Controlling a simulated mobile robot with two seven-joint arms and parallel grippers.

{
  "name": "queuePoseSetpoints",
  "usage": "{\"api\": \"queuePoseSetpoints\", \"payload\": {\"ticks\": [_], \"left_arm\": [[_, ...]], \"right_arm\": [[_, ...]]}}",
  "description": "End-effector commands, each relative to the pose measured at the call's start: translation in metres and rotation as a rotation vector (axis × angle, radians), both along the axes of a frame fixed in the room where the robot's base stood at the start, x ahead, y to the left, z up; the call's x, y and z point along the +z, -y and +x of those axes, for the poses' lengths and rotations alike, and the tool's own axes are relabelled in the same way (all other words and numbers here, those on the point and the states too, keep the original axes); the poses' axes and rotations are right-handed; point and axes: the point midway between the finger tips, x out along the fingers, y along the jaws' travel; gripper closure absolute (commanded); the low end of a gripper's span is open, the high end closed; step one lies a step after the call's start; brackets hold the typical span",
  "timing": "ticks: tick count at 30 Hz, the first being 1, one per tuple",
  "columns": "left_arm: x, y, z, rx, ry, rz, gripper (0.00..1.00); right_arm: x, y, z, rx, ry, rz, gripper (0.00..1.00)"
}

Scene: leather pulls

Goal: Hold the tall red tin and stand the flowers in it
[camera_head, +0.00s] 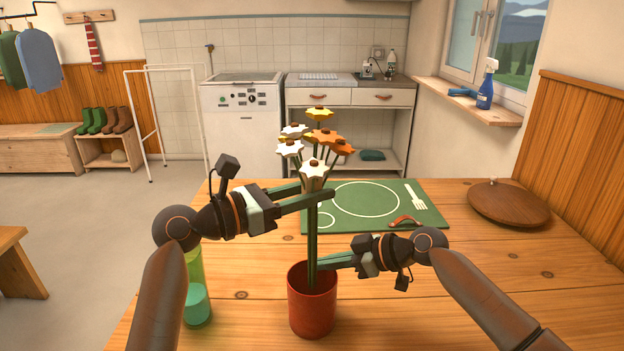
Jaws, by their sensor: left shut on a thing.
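The flowers (313,225), a bunch with white, yellow and orange heads on green stems, stand upright above the table. My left gripper (318,194) is shut on the stems just below the heads. The tall red tin (312,312) stands upright on the table directly below. The lower stem ends show within the tin's mouth; how deep they reach is hidden. My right gripper (325,264) is at the tin's right rim, its fingertips over or at the mouth. Whether its fingers are closed on the tin wall cannot be told.
A green mat (420,217) with printed plate and fork lies behind the tin, a brown handle-like piece (404,221) on its front edge. A round wooden board (508,205) lies at right. A green bottle-like object (196,306) stands left, partly behind my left arm.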

Motion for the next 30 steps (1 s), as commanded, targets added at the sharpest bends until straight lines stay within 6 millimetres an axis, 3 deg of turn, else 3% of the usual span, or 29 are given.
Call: {"api": "queuePoseSetpoints", "payload": {"ticks": [30], "left_arm": [[-0.072,0.000,0.000,-0.001,-0.003,-0.002,1.00]], "right_arm": [[-0.003,0.001,-0.001,0.000,-0.005,-0.006,1.00]]}}
